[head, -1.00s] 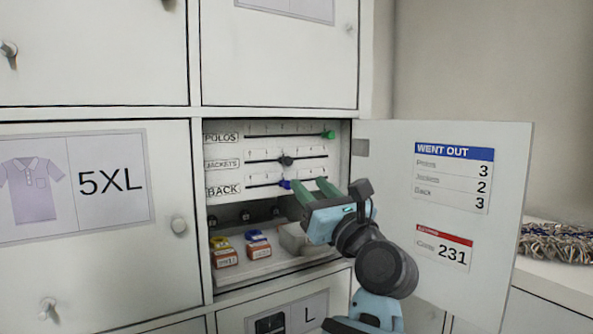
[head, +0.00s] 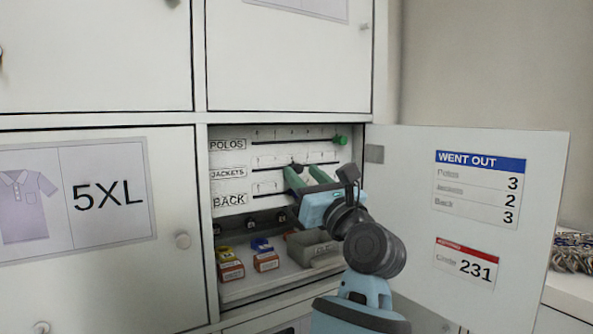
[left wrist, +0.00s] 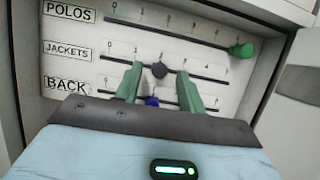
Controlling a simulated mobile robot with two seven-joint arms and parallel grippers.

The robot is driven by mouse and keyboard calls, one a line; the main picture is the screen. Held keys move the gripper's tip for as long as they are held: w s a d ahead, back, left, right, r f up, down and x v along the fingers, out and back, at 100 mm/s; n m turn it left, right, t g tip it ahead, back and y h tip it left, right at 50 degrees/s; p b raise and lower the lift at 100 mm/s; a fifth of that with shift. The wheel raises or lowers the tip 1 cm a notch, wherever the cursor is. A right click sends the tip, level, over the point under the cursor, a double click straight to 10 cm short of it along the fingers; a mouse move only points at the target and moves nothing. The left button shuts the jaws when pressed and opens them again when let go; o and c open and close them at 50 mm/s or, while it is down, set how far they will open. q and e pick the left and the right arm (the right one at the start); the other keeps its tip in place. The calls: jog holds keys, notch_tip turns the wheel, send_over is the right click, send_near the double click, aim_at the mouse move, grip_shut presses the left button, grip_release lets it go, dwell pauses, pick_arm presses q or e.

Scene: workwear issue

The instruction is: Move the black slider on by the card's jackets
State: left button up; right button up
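The black slider (left wrist: 159,70) sits on the middle rail, labelled JACKETS, near the 2 mark in the left wrist view. In the head view it (head: 297,167) shows partly between my fingers. My left gripper (head: 303,172) is open, its green fingertips at the jackets rail. In the left wrist view one finger of the gripper (left wrist: 158,69) is on each side of the black slider, with gaps visible. The card (head: 478,189) on the open door is headed WENT OUT and reads polos 3, jackets 2, back 3. My right gripper is out of view.
A green slider (left wrist: 240,50) is at the right end of the POLOS rail. A blue slider (left wrist: 152,101) is on the BACK rail, just below my fingers. Small boxes and a grey bin (head: 313,250) stand below. The open door (head: 400,160) is close right of my arm.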

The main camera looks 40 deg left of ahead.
pick_arm(q)
jog(key=shift+w+a+r, duration=0.2)
jog(key=shift+a, duration=0.25)
jog(key=shift+d, duration=0.1)
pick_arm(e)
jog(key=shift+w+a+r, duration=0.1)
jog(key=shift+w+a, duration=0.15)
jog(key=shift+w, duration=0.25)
pick_arm(q)
jog(key=shift+s, duration=0.1)
jog(key=shift+c, duration=0.3)
jog(key=c, duration=0.7)
grip_shut()
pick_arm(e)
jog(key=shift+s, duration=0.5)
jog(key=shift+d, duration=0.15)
